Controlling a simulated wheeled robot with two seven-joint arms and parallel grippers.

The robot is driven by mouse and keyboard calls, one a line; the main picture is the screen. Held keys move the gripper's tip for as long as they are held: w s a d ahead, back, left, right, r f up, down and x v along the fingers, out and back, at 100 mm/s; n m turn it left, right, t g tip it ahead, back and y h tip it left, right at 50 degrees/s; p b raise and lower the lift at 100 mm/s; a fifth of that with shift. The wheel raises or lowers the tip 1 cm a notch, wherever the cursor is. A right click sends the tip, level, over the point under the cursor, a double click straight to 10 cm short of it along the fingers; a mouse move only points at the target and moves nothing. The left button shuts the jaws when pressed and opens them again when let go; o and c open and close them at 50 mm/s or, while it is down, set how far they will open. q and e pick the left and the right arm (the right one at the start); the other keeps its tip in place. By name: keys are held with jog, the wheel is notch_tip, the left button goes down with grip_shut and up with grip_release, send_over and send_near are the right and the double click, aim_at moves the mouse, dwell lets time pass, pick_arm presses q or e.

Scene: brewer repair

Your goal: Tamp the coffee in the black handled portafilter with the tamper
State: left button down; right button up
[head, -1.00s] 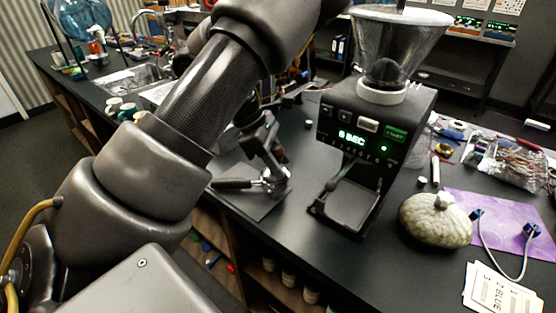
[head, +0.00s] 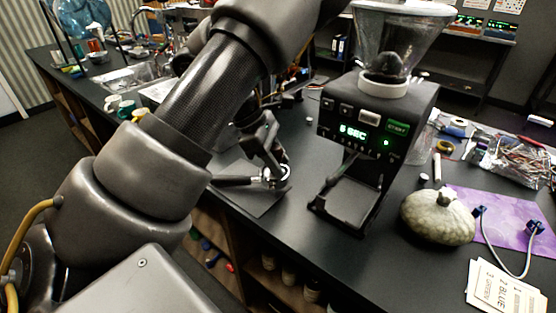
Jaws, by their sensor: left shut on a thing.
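The portafilter's dark handle (head: 233,181) points left, and its metal basket (head: 273,184) sits at the right end, on a dark mat (head: 250,200) near the counter's front edge. My left gripper (head: 279,160) points down right at the basket. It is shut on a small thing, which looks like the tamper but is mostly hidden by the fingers. I cannot tell whether it touches the coffee, and the inside of the basket is too small to read. My right gripper is not in view.
A black grinder (head: 365,130) with a clear hopper stands just right of the mat. A pale green pumpkin (head: 437,218), a purple cloth (head: 505,215) with a cable, and printed cards (head: 500,288) lie further right. Bare counter lies between mat and grinder.

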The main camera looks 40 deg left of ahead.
pick_arm(q)
jog(key=shift+f, duration=0.15)
dwell(0.5)
jog(key=c, duration=1.2)
grip_release()
jog(key=shift+c, duration=0.2)
jog(key=shift+r, duration=0.3)
jog(key=shift+r+p, duration=0.55)
jog(key=shift+r, duration=0.3)
